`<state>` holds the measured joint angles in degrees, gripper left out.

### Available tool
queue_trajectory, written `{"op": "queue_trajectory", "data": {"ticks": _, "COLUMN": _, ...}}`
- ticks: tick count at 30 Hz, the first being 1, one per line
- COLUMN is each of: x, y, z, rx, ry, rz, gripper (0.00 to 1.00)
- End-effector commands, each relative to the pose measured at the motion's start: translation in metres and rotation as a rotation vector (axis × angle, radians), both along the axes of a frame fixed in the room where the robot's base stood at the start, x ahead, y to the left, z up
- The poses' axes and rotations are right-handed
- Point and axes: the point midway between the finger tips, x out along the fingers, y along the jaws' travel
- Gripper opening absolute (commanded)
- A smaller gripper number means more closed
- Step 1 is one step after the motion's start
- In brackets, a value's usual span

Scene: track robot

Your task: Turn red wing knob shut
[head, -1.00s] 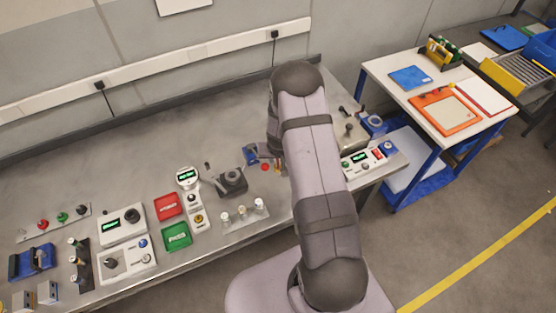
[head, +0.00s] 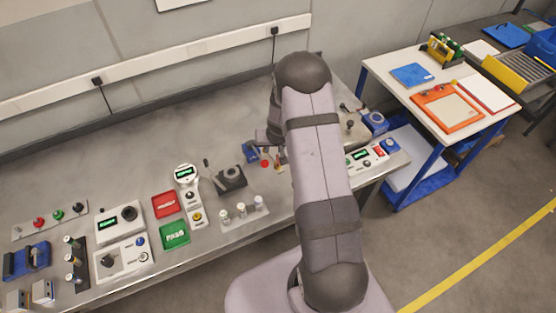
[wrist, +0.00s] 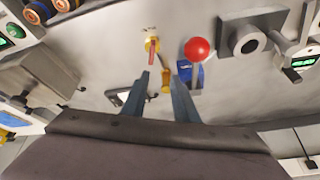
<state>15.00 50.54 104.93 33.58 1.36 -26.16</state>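The red wing knob (wrist: 152,47) shows in the wrist view as a narrow red wing on a round yellow base, on the grey bench top. My gripper (wrist: 160,76) is open, its two fingers spread apart and pointing towards the knob. The knob is just beyond the fingertips, nearer the left finger, and nothing is held. A small yellow handle (wrist: 166,82) shows between the fingers; I cannot tell whether they touch it. In the head view my arm hides most of this spot and the fingers.
A dark grey block with a round hole (wrist: 248,38) is farther right. In the head view, red and green trays (head: 175,235) and control boxes crowd the bench left of my arm.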

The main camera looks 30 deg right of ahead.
Motion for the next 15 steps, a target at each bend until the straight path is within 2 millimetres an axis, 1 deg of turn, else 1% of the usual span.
{"op": "queue_trajectory", "data": {"ticks": 1, "x": 0.011, "y": -0.001, "z": -0.012, "rx": 0.013, "ry": -0.012, "rz": 0.007, "gripper": 0.27}}
{"op": "queue_trajectory", "data": {"ticks": 3, "x": 0.025, "y": -0.002, "z": -0.015, "rx": 0.036, "ry": -0.02, "rz": 0.018, "gripper": 0.27}}
{"op": "queue_trajectory", "data": {"ticks": 7, "x": 0.042, "y": -0.004, "z": -0.019, "rx": 0.08, "ry": 0.012, "rz": 0.041, "gripper": 0.27}}
{"op": "queue_trajectory", "data": {"ticks": 10, "x": 0.041, "y": -0.002, "z": -0.016, "rx": 0.107, "ry": 0.091, "rz": 0.055, "gripper": 0.27}}
{"op": "queue_trajectory", "data": {"ticks": 15, "x": 0.024, "y": -0.004, "z": -0.009, "rx": 0.119, "ry": 0.242, "rz": 0.045, "gripper": 0.27}}
